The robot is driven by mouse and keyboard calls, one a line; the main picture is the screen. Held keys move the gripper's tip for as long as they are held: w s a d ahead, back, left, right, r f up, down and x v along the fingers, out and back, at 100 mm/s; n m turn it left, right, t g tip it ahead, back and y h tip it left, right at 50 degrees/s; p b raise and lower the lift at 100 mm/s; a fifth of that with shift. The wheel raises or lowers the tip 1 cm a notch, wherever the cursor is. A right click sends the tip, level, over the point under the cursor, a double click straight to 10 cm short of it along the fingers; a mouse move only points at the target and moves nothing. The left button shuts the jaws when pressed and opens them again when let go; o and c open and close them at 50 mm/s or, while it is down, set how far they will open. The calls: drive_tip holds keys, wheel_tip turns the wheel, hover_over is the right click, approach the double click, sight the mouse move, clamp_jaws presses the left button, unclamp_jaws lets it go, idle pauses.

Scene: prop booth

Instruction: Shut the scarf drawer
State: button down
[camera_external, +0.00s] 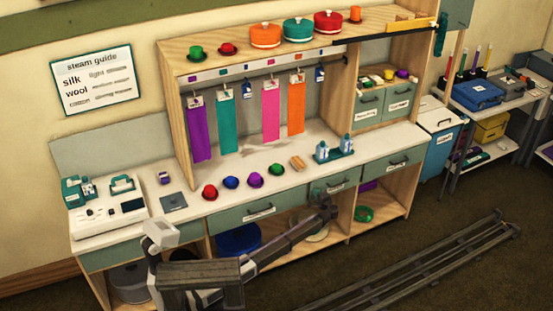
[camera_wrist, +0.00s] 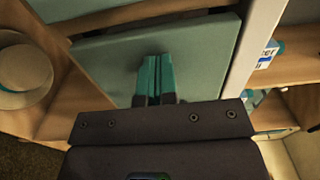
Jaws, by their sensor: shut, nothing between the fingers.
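Three teal drawer fronts run under the white counter: a left one (camera_external: 261,211), a middle one (camera_external: 328,189) and a right one (camera_external: 398,165). Their labels are too small to read, so I cannot tell which is the scarf drawer. My gripper (camera_external: 328,206) is in front of the middle drawer, near its lower part. In the wrist view, the teal fingers of my gripper (camera_wrist: 155,75) are closed together and empty, over a broad teal front (camera_wrist: 110,60). I cannot tell whether they touch it. How far any drawer stands out is unclear.
The counter (camera_external: 190,225) carries several coloured balls and a bottle rack (camera_external: 334,151). Open shelves below hold a blue tub (camera_external: 238,239) and a green bowl (camera_external: 364,213). Scarves hang above the counter. A floor rail (camera_external: 410,265) lies in front, with clear floor beyond.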

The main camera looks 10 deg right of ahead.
drive_tip(key=shift+w+r, duration=0.1)
drive_tip(key=shift+w, duration=0.1)
drive_tip(key=v, duration=1.4)
drive_tip(key=shift+s, duration=0.2)
